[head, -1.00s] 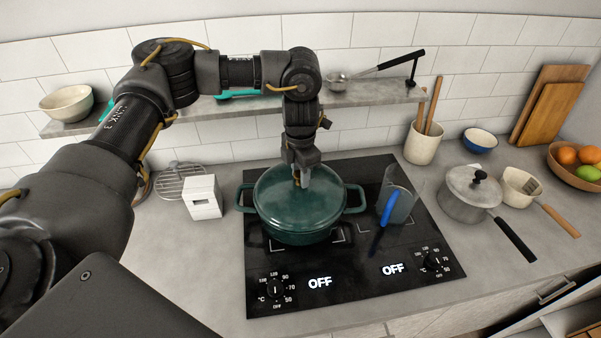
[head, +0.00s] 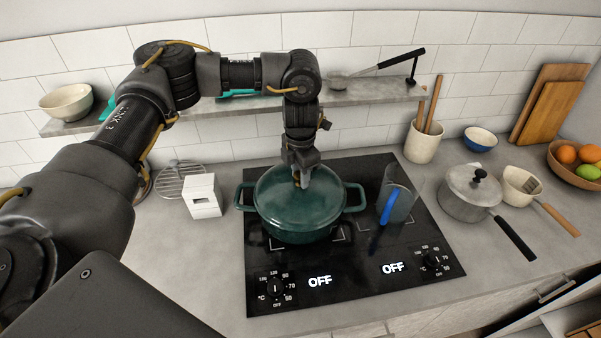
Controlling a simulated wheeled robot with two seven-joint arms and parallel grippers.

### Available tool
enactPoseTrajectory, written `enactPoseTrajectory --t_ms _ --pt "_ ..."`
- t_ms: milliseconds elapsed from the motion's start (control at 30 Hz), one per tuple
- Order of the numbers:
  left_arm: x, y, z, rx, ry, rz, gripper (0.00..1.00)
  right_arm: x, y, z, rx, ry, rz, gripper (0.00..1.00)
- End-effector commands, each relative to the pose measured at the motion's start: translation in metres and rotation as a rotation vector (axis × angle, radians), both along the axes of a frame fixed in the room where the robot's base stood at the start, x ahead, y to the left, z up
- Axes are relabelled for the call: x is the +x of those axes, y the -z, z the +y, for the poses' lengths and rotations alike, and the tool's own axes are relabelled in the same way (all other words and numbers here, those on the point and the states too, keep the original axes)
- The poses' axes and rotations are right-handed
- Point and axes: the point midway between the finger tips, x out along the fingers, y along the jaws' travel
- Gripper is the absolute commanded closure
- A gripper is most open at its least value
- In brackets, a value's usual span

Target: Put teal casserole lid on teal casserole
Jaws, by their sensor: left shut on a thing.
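The teal casserole (head: 300,232) stands on the left part of the black cooktop, a loop handle on each side. The teal lid (head: 318,200) sits over its top and appears level on the rim; a small gap cannot be ruled out from here. My left gripper (head: 301,180) points straight down over the middle of the lid and is shut on its knob, which the fingers mostly hide. My right gripper is not in view.
A clear container (head: 397,203) with a blue-handled tool stands on the cooktop (head: 350,285), right of the casserole. A white box (head: 203,196) stands to the left. A grey lidded saucepan (head: 468,198) is at the right. A shelf (head: 360,95) runs behind my arm.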

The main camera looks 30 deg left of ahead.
Motion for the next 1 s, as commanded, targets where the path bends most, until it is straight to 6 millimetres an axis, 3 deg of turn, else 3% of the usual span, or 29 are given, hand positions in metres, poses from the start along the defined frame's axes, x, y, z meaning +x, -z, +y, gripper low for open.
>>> enactPoseTrajectory --t_ms 367,400,567,767,867,1000 --pt "0.0007 -0.0009 -0.0003 -0.002 0.000 -0.003 1.00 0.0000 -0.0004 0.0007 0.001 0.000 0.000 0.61" --pt "0.0007 -0.0009 -0.0003 -0.002 0.000 -0.003 0.65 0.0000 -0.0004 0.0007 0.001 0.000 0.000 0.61" --pt "0.0005 -0.0004 -0.0002 -0.001 0.000 -0.002 0.44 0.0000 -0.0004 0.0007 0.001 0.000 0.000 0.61" --pt "0.0002 0.0002 -0.0001 -0.001 0.000 -0.001 0.44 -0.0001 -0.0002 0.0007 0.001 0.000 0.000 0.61" --pt "-0.0005 0.0016 0.0002 0.001 0.000 0.002 0.31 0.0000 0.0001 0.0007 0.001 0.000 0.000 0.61" --pt "-0.0003 0.0012 0.0002 0.001 0.000 0.001 0.29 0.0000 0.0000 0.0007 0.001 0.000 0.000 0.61"
